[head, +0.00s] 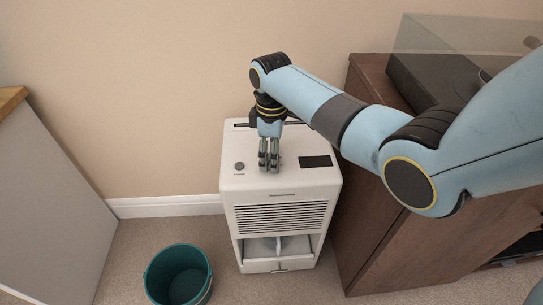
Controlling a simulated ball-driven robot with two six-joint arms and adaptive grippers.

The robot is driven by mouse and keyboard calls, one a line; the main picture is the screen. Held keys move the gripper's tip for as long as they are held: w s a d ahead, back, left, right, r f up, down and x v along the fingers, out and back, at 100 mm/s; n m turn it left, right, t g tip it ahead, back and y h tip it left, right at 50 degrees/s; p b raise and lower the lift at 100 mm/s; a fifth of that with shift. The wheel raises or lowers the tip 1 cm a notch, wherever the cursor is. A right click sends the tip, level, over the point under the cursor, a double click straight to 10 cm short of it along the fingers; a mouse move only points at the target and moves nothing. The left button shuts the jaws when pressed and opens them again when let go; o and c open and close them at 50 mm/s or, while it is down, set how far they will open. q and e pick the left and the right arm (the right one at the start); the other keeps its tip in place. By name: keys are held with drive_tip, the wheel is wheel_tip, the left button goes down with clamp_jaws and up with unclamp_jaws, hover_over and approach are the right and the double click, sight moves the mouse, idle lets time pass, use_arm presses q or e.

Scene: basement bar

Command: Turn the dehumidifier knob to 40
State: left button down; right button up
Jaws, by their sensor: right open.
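The white dehumidifier (230,182) stands on the carpet against the wall, with a front grille and a dark display panel (315,161) on its top. A small dark round button or knob (239,166) sits at the left of the top, with tiny lettering below it that is too small to read. My right gripper (269,168) points down over the middle of the top, between that round control and the display. It is open, with nothing seen in it. The spot right under its fingers is hidden, and I cannot tell whether they touch the top. My left gripper is not in view.
A teal bucket (179,274) stands on the carpet in front and to the left. A brown wooden cabinet (384,235) stands close on the right, bearing a dark turntable with a clear lid (455,34). A grey unit with a wooden top (45,190) is at far left.

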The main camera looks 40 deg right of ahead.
clamp_jaws()
idle(0.4)
drive_tip(key=m+p, duration=0.2)
drive_tip(key=shift+r+p, duration=0.2)
drive_tip(key=shift+p, duration=0.15)
drive_tip(key=m+p, duration=0.2)
drive_tip(key=m, duration=0.1)
drive_tip(key=m+p, duration=0.1)
drive_tip(key=m, duration=0.2)
drive_tip(key=shift+f+m+p, duration=0.1)
drive_tip(key=shift+m+p, duration=0.2)
drive_tip(key=shift+p, duration=0.1)
drive_tip(key=shift+f+m+p, duration=0.15)
drive_tip(key=shift+m+p, duration=0.4)
drive_tip(key=shift+m, duration=1.05)
drive_tip(key=shift+a, duration=0.1)
